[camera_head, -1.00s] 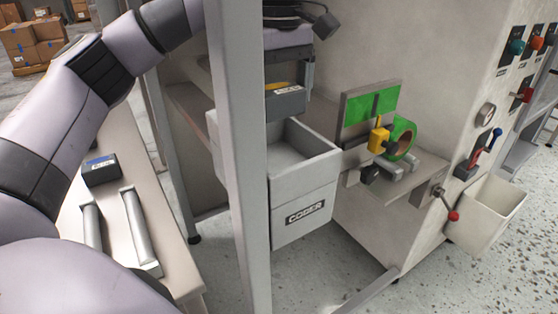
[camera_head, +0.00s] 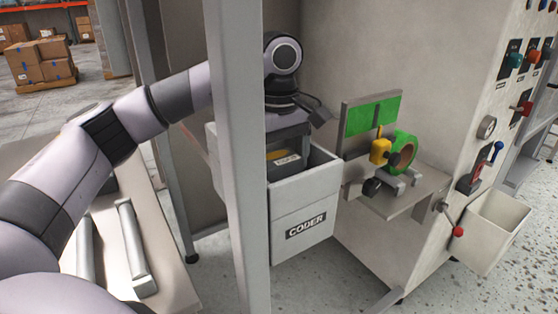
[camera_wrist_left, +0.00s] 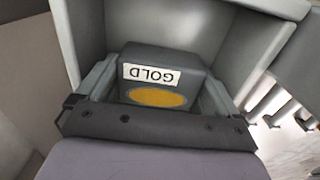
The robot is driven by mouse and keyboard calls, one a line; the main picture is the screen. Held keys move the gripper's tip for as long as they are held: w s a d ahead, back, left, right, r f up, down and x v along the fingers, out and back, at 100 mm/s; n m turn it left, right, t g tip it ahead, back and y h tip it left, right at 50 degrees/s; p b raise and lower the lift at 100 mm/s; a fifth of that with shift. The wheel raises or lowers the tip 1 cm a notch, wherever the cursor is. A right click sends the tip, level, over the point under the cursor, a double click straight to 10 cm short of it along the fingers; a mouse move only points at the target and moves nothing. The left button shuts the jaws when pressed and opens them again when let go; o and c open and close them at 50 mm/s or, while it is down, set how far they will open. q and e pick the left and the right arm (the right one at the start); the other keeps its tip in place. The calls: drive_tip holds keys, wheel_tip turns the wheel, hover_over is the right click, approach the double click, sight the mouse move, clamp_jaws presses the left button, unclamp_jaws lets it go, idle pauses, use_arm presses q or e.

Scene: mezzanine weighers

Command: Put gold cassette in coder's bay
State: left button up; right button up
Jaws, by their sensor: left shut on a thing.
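The gold cassette (camera_head: 287,157) is a dark grey block with a white label and a yellow-orange oval. Its label reads GOLD, upside down, in the left wrist view (camera_wrist_left: 155,75). My left gripper (camera_head: 286,146) is shut on the cassette, with a finger on either side. The coder's bay (camera_head: 303,208) is a light grey open-topped box marked CODER. The cassette is inside the bay's opening, below the rim. The bay's front wall hides the cassette's lower part, so I cannot tell whether it touches the floor. My right gripper is out of view.
A grey upright post (camera_head: 237,160) stands just left of the bay, in front of my left arm. A green roll (camera_head: 402,150) and yellow part (camera_head: 380,150) sit on a shelf to the right. A white bin (camera_head: 492,230) hangs farther right.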

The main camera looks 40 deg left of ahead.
sight(280, 159)
use_arm(q)
drive_tip(key=o, duration=0.8)
drive_tip(key=shift+f, duration=0.1)
wheel_tip(280, 159, up, 12)
drive_tip(key=p, duration=0.3)
